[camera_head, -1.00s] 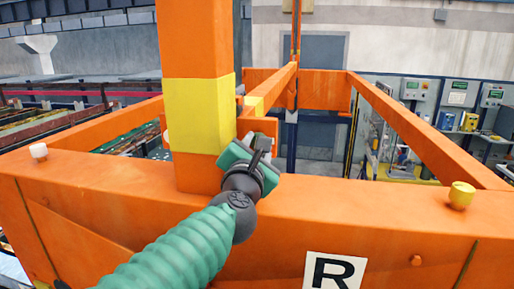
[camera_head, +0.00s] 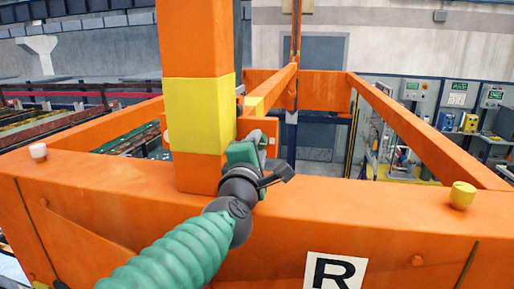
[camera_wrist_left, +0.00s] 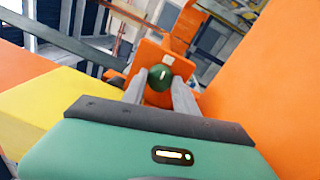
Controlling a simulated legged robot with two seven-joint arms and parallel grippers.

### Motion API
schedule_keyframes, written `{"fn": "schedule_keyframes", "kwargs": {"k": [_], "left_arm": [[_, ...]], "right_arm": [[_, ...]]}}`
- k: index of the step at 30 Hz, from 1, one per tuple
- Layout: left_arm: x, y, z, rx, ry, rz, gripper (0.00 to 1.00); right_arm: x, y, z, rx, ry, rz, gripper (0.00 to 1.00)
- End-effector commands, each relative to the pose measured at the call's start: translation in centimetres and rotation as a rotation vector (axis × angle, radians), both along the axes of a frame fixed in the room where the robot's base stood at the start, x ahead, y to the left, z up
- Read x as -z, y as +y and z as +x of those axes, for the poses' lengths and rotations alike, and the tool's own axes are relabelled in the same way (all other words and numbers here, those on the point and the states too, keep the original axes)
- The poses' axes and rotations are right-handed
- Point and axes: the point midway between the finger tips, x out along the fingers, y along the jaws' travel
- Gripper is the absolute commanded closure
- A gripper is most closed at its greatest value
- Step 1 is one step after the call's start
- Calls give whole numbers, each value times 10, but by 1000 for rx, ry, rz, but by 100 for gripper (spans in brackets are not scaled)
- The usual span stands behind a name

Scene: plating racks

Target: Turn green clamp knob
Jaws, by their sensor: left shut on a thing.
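The green clamp knob (camera_wrist_left: 160,76) is a small round dark green knob with a pale line on its face, in the left wrist view. It sits in front of an orange plate (camera_wrist_left: 149,52). The two grey fingers of my left gripper (camera_wrist_left: 159,89) are shut on it from both sides. In the head view my left gripper (camera_head: 257,143) is beside the orange post (camera_head: 195,40) with its yellow band, at the orange bracket. The knob is hidden there behind the gripper. My right gripper is in neither view.
A wide orange beam (camera_head: 370,215) runs across the front, with a yellow peg (camera_head: 462,195) at right and a white peg (camera_head: 38,151) at left. The post stands close left of the gripper. Open space lies within the frame behind.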

Motion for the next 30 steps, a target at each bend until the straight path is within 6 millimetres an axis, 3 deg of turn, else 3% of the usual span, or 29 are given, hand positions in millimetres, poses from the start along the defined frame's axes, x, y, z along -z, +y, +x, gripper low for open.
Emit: {"fn": "schedule_keyframes", "kwargs": {"k": [15, 16, 20, 30], "left_arm": [[7, -2, 1, 6, 9, 24, 100], [7, -2, 1, 6, 9, 24, 63], [6, -2, 1, 5, 7, 23, 46], [2, -1, 0, 3, 0, 21, 44]], "right_arm": [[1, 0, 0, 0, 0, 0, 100], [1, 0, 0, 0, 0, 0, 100], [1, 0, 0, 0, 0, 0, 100], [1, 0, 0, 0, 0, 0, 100]]}}
